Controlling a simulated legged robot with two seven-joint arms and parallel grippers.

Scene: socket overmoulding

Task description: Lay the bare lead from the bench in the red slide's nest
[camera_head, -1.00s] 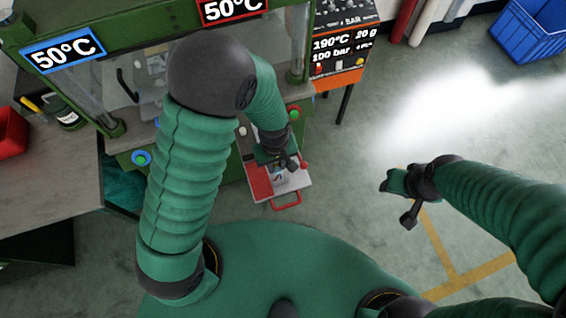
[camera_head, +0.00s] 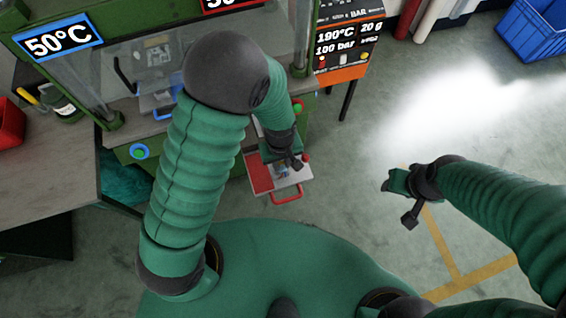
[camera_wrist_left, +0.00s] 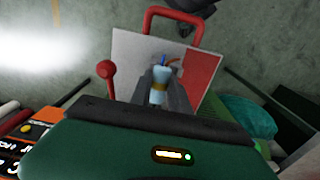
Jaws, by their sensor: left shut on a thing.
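The slide is a tray with a red half (camera_head: 258,172) and a pale half (camera_head: 301,187), with a red handle (camera_head: 288,199) at its front. My left gripper (camera_head: 290,166) is over the slide. In the left wrist view its two grey fingers (camera_wrist_left: 160,88) are shut on the lead (camera_wrist_left: 160,76), a pale blue-white piece with a yellowish band and red and blue wire ends. The lead is above the middle of the slide. I cannot tell whether it touches the nest, which the fingers hide. My right gripper (camera_head: 396,190) is away to the right over the floor; its jaws are unclear.
The green press with a 50°C display (camera_head: 58,42) stands behind the slide. A red-knobbed lever (camera_wrist_left: 106,70) rises beside the slide. An orange control unit (camera_head: 345,50) is at the back. A grey bench (camera_head: 40,175) is at left.

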